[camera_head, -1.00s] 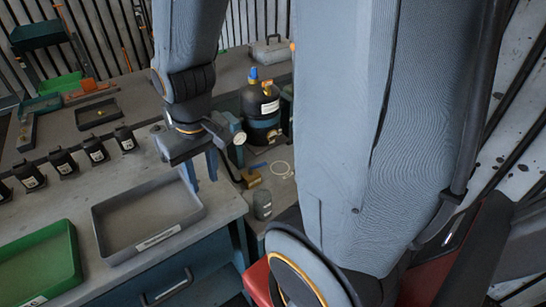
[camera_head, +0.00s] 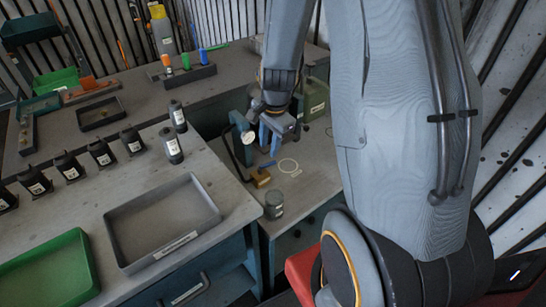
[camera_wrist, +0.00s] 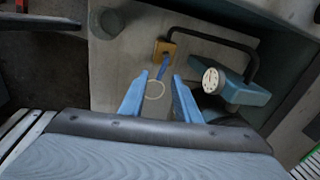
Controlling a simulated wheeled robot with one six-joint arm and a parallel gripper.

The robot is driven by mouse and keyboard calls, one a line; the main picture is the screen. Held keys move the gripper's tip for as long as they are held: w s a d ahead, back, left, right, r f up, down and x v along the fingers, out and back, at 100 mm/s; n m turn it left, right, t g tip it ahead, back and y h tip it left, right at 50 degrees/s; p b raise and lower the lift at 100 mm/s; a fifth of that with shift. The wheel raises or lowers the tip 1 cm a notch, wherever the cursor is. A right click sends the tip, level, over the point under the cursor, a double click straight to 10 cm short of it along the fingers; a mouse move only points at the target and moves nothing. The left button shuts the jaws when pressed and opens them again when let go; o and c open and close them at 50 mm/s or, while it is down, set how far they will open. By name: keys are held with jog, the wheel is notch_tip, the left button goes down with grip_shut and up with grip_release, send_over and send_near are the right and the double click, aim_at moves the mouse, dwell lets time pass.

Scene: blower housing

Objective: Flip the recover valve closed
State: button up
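A small brass block (camera_head: 262,178) sits on the lower bench, with a short blue lever (camera_head: 267,164) extending from it; this looks like the recover valve. The wrist view also shows the block (camera_wrist: 166,48) and the blue lever (camera_wrist: 162,68). A dark hose runs from the block to a blue body with a round white gauge (camera_wrist: 210,80). My gripper (camera_wrist: 160,78) is open and empty. Its two blue fingers point toward the lever and appear on either side of its line, apart from the block. In the head view my gripper (camera_head: 269,143) is above the lower bench, beside the gauge (camera_head: 247,137).
A pale ring (camera_head: 289,166) lies near the lever. A dark grey jar (camera_head: 274,205) stands at the bench's front. A green can (camera_head: 315,98) stands behind my arm.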

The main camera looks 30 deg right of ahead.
aim_at(272, 163)
jog(key=w+f+m, duration=0.1)
jog(key=f, duration=0.2)
jog(key=w+d+f+m, duration=0.1)
jog(key=f, duration=0.2)
jog(key=w+d+f+m, duration=0.1)
jog(key=f, duration=0.3)
jog(key=shift+w+d+b, duration=0.15)
jog(key=shift+d+b, duration=0.1)
jog(key=shift+b, duration=0.15)
jog(key=shift+f, duration=0.1)
grip_shut()
